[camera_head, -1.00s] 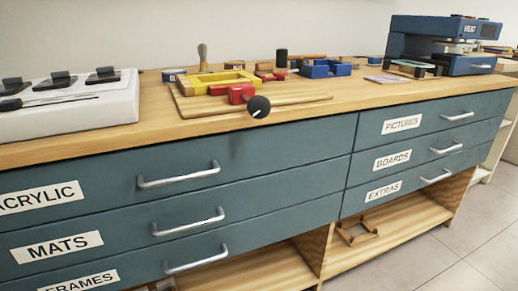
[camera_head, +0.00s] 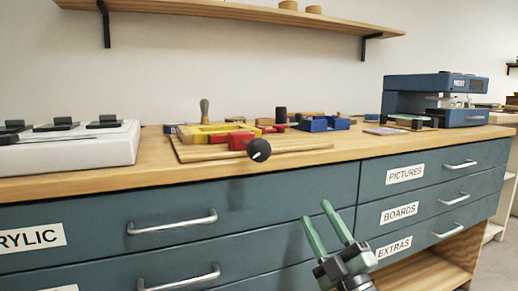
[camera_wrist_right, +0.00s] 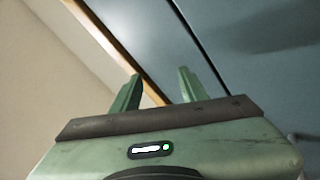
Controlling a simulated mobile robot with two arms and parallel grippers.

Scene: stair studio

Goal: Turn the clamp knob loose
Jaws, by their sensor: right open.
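The clamp knob (camera_head: 259,150) is a round black knob with a white mark on its face. It sticks out at the front edge of the bench, on the end of a red clamp (camera_head: 238,140) beside a yellow frame-like piece (camera_head: 205,131). My right gripper (camera_head: 332,225) is in front of the drawers, below and to the right of the knob, and apart from it. Its two green fingers are spread and empty. The right wrist view also shows the fingers (camera_wrist_right: 160,92) with nothing between them. The knob does not show in that view. My left gripper is not in view.
The wooden bench top (camera_head: 345,148) stands over blue drawers with metal handles (camera_head: 172,222) protruding. A white unit (camera_head: 75,145) stands at left and a blue heat press (camera_head: 435,100) at right. Blue pieces (camera_head: 322,123) lie behind the knob. A shelf (camera_head: 240,14) hangs above.

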